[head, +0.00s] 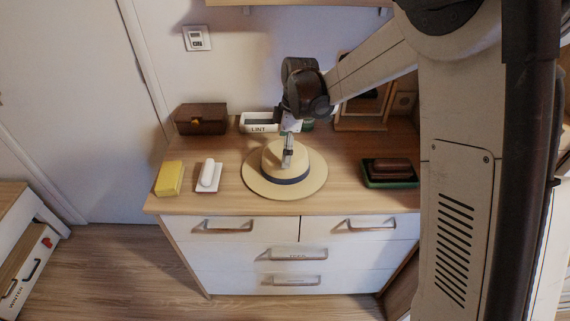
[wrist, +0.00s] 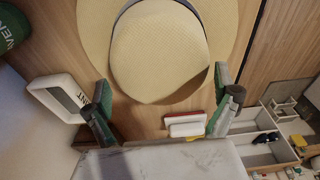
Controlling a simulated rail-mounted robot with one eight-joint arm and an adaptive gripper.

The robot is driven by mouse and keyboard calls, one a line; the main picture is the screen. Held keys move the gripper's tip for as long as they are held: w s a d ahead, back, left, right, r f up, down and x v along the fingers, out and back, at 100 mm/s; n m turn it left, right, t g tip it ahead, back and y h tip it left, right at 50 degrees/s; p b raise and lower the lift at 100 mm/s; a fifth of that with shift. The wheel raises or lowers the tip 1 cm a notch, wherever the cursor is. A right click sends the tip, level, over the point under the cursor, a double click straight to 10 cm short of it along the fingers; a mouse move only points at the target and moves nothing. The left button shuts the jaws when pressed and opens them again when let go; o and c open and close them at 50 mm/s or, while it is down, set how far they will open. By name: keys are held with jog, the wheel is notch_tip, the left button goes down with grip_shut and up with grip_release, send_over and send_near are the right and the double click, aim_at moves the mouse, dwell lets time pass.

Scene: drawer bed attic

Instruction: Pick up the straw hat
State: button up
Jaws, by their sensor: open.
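The straw hat (head: 262,187) lies brim down on the wooden top of the dresser, with a dark band around its crown. In the wrist view the hat (wrist: 160,55) fills the upper middle, its crown facing the camera. My gripper (head: 287,160) is above the hat's crown in the head view. In the wrist view my gripper (wrist: 160,105) has its two fingers spread wide, one to each side of the crown's lower part. Nothing is held between them. Whether the fingertips touch the hat I cannot tell.
On the dresser (head: 220,202) are a yellow block (head: 169,178), a white object on a small tray (head: 208,176), a brown box (head: 201,119), a white LINT container (head: 258,123) and a green tray with a brown item (head: 390,172). A framed stand is behind.

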jog(key=f, duration=0.5)
jog(key=shift+a+f, duration=0.1)
jog(key=shift+a, duration=0.1)
jog(key=shift+f, duration=0.25)
dwell(0.6)
jog(key=shift+c, duration=0.2)
jog(key=c, duration=1.2)
